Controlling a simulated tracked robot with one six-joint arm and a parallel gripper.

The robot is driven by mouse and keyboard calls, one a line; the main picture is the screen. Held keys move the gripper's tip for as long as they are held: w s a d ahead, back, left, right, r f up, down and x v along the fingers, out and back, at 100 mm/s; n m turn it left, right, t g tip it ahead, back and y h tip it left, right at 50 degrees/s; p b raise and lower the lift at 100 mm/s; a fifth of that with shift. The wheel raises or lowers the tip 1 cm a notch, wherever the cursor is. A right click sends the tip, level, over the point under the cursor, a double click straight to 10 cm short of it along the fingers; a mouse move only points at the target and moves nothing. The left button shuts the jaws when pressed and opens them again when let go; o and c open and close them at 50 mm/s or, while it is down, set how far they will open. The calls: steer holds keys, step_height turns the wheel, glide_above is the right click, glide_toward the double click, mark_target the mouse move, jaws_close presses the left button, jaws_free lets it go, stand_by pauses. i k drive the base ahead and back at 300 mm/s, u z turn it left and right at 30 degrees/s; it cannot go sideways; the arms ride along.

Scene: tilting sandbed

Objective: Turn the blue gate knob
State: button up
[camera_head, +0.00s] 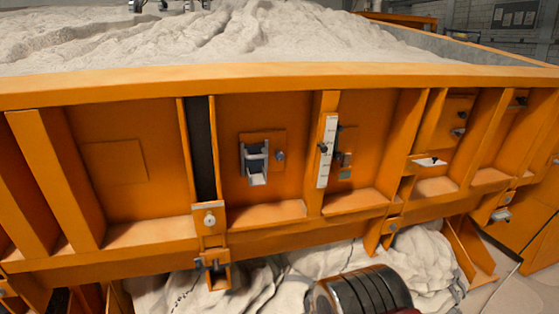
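No knob stands out as clearly blue at this size. A small grey-blue knob (280,156) sits on the orange panel, just right of a metal chute-like bracket (254,163). A dark knob (323,148) sits on a white vertical scale strip (328,165) to the right of it. A round pale knob (210,220) is on an orange block below a dark vertical slot (201,150). I cannot tell which of these is the gate knob. My gripper is not in view.
The orange sandbed wall (120,215) has projecting ribs. Pale sand (200,40) fills it above. A dark ribbed cylinder (360,293) is at the bottom, in front of pale crumpled material (425,255). A small white plate (429,161) with a dark fitting is at right.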

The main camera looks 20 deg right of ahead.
mark_target(278, 155)
steer(key=k, duration=0.65)
steer(key=u, duration=0.15)
steer(key=i, duration=0.45)
steer(key=u, duration=0.5)
steer(key=i, duration=0.95)
steer(key=u, duration=0.35)
